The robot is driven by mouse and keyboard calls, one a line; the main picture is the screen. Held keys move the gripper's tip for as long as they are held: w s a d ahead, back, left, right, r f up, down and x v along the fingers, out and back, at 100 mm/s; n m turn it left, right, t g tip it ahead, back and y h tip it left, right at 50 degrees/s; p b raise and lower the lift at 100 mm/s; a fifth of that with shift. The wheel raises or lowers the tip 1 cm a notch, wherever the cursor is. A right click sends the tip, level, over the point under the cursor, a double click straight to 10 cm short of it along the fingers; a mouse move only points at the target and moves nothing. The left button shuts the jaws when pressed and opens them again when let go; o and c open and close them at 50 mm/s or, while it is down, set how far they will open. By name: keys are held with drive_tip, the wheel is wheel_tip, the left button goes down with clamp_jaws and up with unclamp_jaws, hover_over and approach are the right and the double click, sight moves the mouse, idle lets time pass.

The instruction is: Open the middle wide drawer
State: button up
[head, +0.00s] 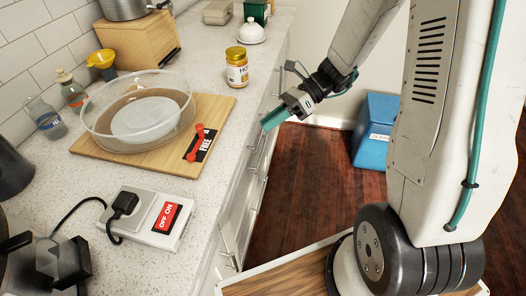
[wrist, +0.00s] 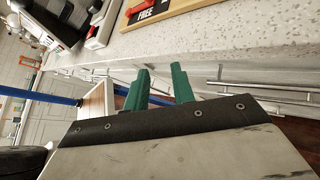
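The white drawer fronts (head: 242,186) run along the face of the counter, with long metal bar handles; in the head view they are steeply foreshortened. I cannot tell for sure which one is the middle wide drawer. In the wrist view bar handles (wrist: 268,87) show at the right, below the counter edge. My gripper (head: 272,119) is beside the cabinet face, just below counter height. In the wrist view its two green fingers (wrist: 160,85) stand apart, with no held object visible. Whether a handle lies between the fingertips is unclear. The drawers seen appear shut.
The counter (head: 210,215) holds a wooden board (head: 180,180) with a clear bowl (head: 140,110), a jar (head: 237,67) and a switch box (head: 150,217). A blue bin (head: 377,130) stands on the floor at the right. The wooden floor (head: 310,175) beside the drawers is open.

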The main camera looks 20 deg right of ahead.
drive_tip(key=w+d+f+m+t+y, duration=0.1)
drive_tip(key=w+d+f+m+t, duration=0.15)
drive_tip(key=f+m, duration=0.3)
drive_tip(key=w+d+f+m+t+y, duration=0.1)
drive_tip(key=w+d+f+m+t, duration=0.15)
drive_tip(key=f+m, duration=0.3)
drive_tip(key=m+t+h, duration=0.2)
drive_tip(key=m+t, duration=0.3)
drive_tip(key=m, duration=0.4)
approach(263, 150)
drive_tip(key=f+x, duration=0.1)
drive_tip(key=x, duration=0.9)
drive_tip(key=shift+a+r, duration=0.15)
drive_tip(key=shift+r, duration=0.05)
clamp_jaws()
